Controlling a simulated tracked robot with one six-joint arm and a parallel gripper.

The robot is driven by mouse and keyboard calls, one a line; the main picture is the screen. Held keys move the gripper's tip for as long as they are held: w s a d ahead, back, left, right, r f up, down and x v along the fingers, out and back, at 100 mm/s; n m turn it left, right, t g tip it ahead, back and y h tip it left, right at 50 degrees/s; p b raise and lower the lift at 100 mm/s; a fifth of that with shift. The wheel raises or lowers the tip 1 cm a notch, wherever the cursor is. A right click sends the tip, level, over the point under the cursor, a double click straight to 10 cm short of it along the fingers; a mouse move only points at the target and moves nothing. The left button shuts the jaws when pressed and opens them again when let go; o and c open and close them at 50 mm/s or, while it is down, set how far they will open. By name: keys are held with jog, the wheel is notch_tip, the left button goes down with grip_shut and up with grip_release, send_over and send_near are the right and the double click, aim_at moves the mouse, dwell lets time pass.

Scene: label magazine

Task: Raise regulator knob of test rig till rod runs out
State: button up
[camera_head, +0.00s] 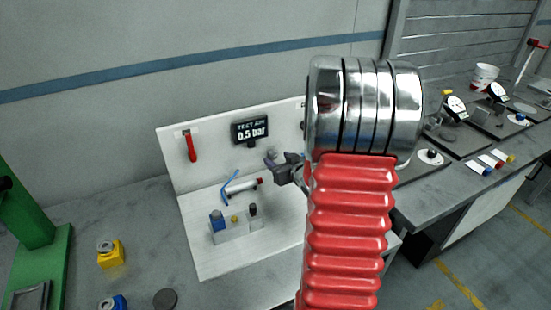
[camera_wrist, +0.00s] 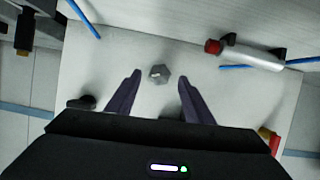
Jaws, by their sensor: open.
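The test rig is a white panel and base (camera_head: 210,262) on a grey bench. Its display (camera_head: 250,131) reads TEST AIR 0.5 bar. A small grey faceted knob (camera_wrist: 159,74) shows in the wrist view. My open gripper (camera_wrist: 159,80) has one finger on each side of it, with visible gaps. In the head view my gripper (camera_head: 278,168) is in front of the panel, right of and below the display. A silver cylinder with a red end (camera_wrist: 250,56) and blue hose lies on the rig; it also shows in the head view (camera_head: 243,187). No extended rod is discernible.
A red handle (camera_head: 192,148) hangs on the panel's left. A clear block with blue and black parts (camera_head: 236,229) stands on the rig base. A yellow block (camera_head: 111,255) and green stand (camera_head: 35,225) are at left. My arm hides the panel's right part.

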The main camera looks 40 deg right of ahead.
aim_at(274, 157)
jog(key=shift+x, duration=1.6)
jog(key=c, duration=1.1)
jog(key=shift+o, duration=0.2)
jog(key=shift+m, duration=0.3)
jog(key=shift+d+m+y, duration=0.15)
jog(key=shift+m+y, duration=0.65)
jog(key=o, duration=1.1)
jog(key=shift+c, duration=0.2)
